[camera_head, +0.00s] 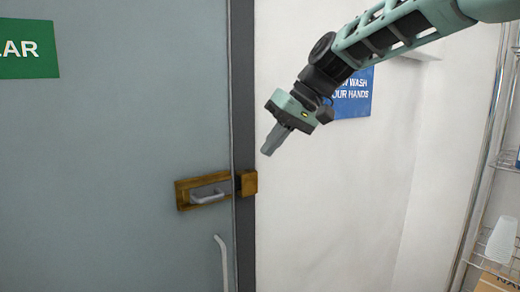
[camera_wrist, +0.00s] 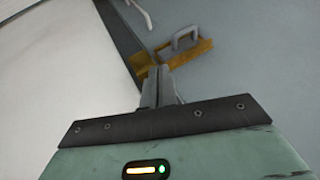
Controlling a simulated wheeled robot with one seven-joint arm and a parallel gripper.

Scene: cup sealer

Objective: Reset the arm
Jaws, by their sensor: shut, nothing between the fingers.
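My gripper (camera_head: 268,151) hangs in front of the white wall, to the right of the grey door, with its fingers angled down and to the left. In the wrist view my gripper (camera_wrist: 158,70) shows its two fingers together, with nothing held. My arm reaches in from the upper right of the head view. The gripper appears apart from the door and wall.
The grey door (camera_head: 120,120) has a brass latch plate with a grey handle (camera_head: 209,196), also seen in the wrist view (camera_wrist: 184,38). A blue sign (camera_head: 354,96) hangs on the wall. A wire shelf (camera_head: 497,266) stands at right.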

